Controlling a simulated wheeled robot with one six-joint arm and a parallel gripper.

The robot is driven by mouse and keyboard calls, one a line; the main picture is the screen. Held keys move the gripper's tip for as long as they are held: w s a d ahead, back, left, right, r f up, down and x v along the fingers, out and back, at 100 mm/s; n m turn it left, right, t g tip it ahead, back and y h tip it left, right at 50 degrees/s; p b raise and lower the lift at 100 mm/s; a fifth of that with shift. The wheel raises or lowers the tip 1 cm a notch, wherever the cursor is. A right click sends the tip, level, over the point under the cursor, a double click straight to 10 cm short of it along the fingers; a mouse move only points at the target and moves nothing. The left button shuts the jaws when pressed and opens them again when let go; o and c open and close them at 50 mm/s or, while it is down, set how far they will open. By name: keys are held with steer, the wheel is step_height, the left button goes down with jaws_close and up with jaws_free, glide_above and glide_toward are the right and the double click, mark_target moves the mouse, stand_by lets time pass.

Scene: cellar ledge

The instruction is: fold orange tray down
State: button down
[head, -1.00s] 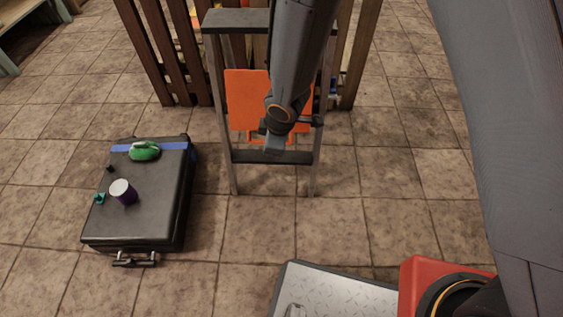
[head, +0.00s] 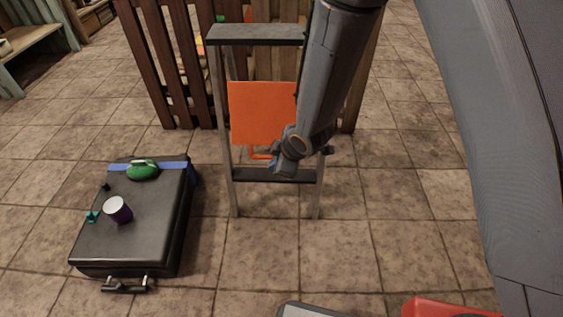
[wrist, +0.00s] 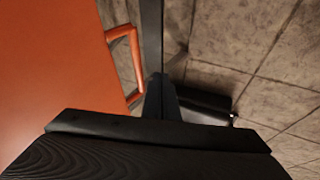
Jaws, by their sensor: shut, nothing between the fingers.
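The orange tray (head: 262,112) is a flat panel standing upright against the stepladder frame (head: 223,120), below its top step. A thin orange bracket or handle (head: 260,155) shows at its lower edge. My gripper (head: 280,170) is shut and empty, at the tray's lower right, just above the ladder's lower step (head: 250,175). The arm hides the tray's right edge. In the wrist view the tray (wrist: 50,70) fills the left side, with its orange bracket (wrist: 127,50) beside a ladder leg. I cannot tell whether the gripper touches the tray.
A wooden slatted fence (head: 180,70) stands behind the ladder. Tiled floor in front of the ladder is clear.

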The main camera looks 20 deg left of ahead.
steer(key=shift+w+a+f, duration=0.15)
steer(key=shift+w, duration=0.4)
steer(key=shift+w+a+f, duration=0.1)
steer(key=shift+w+f, duration=0.05)
steer(key=shift+w, duration=0.45)
steer(key=shift+w+a+f, duration=0.15)
steer(key=shift+w, duration=0.4)
steer(key=shift+w+a+f+p, duration=0.15)
steer(key=shift+w+f+p, duration=0.1)
steer(key=shift+w, duration=0.2)
steer(key=shift+w+a+f+p, duration=0.1)
steer(key=shift+w+f, duration=0.15)
steer(key=shift+w, duration=0.2)
